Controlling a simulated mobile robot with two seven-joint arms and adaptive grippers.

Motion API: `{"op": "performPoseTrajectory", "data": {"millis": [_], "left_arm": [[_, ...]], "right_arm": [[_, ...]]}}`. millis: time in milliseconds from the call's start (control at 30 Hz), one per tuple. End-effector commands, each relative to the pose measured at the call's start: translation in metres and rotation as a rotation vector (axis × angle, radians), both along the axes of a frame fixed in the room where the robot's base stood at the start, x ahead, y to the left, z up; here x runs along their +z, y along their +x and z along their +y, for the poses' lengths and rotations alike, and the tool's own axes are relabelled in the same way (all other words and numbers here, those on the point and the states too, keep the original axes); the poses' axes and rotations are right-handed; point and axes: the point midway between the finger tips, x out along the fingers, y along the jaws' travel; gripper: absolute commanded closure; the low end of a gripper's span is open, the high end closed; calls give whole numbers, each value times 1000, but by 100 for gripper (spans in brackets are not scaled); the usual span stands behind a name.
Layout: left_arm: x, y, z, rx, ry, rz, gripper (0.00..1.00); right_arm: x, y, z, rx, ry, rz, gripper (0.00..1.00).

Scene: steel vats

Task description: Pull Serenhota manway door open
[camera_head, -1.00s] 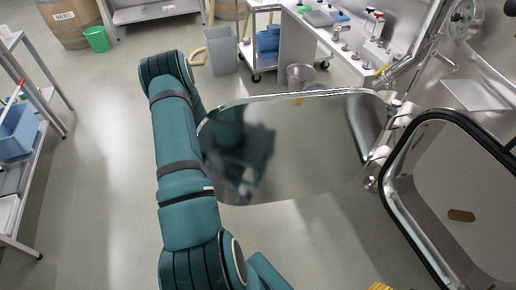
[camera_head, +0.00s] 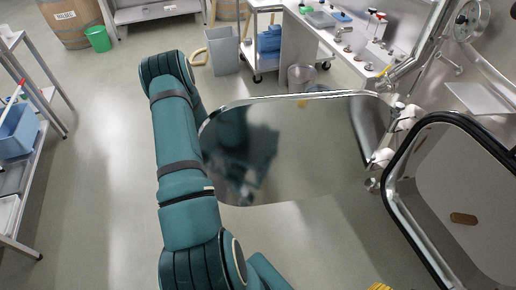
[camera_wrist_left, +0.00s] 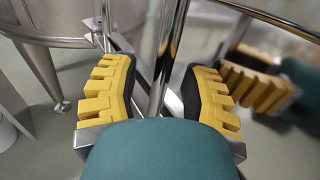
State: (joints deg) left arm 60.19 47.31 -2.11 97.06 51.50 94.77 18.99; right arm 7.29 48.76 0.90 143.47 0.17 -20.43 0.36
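The steel manway door (camera_head: 310,150) stands swung out from its opening, hinged at the right. The opening has a black-gasketed rim (camera_head: 391,200). My left arm reaches up along the door's left side in the head view; its gripper is hidden there. In the left wrist view my left gripper (camera_wrist_left: 157,95) has its yellow-padded fingers apart, on either side of a polished upright bar (camera_wrist_left: 166,60). Gaps show beside the bar. The yellow pads at the right look like a reflection in polished steel. A yellow ridged piece at the head view's bottom edge may be my right gripper (camera_head: 380,286).
A steel sink counter (camera_head: 345,45) stands behind the door, with a bucket (camera_head: 301,76) below it. A grey bin (camera_head: 222,50) and a cart (camera_head: 262,45) stand at the back. A shelf (camera_head: 15,185) lines the left. Floor between shelf and my arm is clear.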

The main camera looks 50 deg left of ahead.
Motion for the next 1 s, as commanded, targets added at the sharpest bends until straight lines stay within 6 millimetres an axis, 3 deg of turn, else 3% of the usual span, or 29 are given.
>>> {"op": "performPoseTrajectory", "data": {"millis": [333, 800, 1000], "left_arm": [[0, -3, 9, 0, 0, -2, 54], [0, -41, 89, 2, 0, -1, 54], [0, -49, 106, 0, -1, 0, 54]], "right_arm": [[0, 0, 0, 0, 0, 0, 53], [0, 0, 0, 0, 0, 0, 53], [0, 0, 0, 0, 0, 0, 53]]}}
